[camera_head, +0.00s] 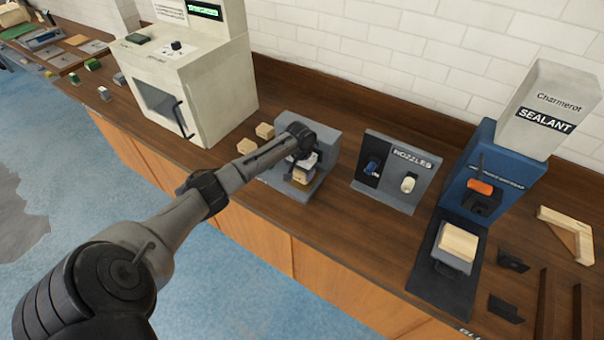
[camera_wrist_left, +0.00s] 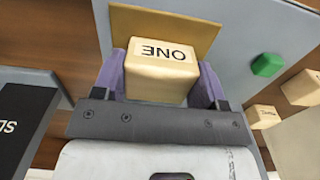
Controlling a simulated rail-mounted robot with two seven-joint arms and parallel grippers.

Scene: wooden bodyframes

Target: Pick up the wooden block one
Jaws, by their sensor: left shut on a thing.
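The wooden block one (camera_wrist_left: 162,84) is pale wood and carries the label "ONE", upside down in the left wrist view. It also shows in the camera_head view (camera_head: 302,175), at the grey stand (camera_head: 322,146) on the counter, partly covered by my gripper. My left gripper (camera_head: 301,168) comes from the left and is shut on the block. In the wrist view its purple fingers press the block's two sides. I cannot tell whether the block still touches the stand. My right gripper is not in view.
Two pale wooden blocks (camera_head: 265,131) (camera_head: 246,146) lie left of the stand. A cream oven-like machine (camera_head: 197,75) stands farther left. A nozzle stand (camera_head: 421,166) and a blue sealant machine (camera_head: 497,165) stand to the right. A green button (camera_wrist_left: 267,65) shows beside the block.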

